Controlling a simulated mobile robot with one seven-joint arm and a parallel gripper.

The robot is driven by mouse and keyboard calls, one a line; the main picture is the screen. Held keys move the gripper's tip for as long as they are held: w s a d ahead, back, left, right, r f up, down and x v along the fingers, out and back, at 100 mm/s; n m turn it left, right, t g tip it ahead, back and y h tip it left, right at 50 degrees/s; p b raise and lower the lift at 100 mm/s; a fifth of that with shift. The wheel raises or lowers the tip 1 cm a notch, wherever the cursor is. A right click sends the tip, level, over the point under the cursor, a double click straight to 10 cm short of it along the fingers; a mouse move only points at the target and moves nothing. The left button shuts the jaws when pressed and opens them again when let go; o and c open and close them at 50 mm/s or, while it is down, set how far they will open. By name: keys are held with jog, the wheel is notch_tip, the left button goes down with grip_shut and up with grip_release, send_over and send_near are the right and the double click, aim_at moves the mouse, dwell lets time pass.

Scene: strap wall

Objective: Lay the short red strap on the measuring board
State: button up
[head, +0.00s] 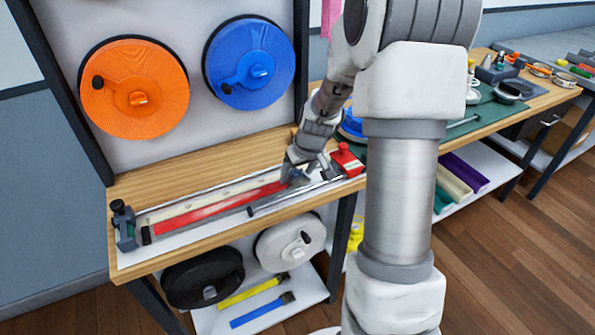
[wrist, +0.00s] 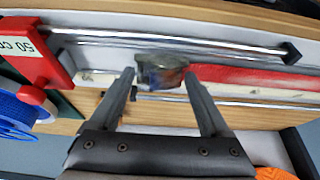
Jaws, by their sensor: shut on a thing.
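The red strap (head: 218,206) lies stretched lengthwise along the measuring board (head: 128,259), with a dark end at the left. It also shows in the wrist view (wrist: 240,75), running right from a dark, blurred buckle-like end piece (wrist: 160,74). My gripper (head: 293,178) is at the strap's right end, low over the board. In the wrist view its two fingers stand on either side of the dark end piece and are shut on it. The fingers hide part of that end. I cannot tell whether this end touches the board.
A thin metal rod (head: 290,197) runs along the front. Orange (head: 134,88) and blue (head: 250,63) reels hang behind. A blue reel (wrist: 14,115) is nearby.

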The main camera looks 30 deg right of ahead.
jog(key=shift+f, duration=0.2)
jog(key=o, duration=1.3)
jog(key=shift+o, duration=0.2)
jog(key=shift+r, duration=0.1)
jog(key=p+v, duration=0.2)
jog(key=v, duration=1.5)
jog(key=shift+r, duration=0.15)
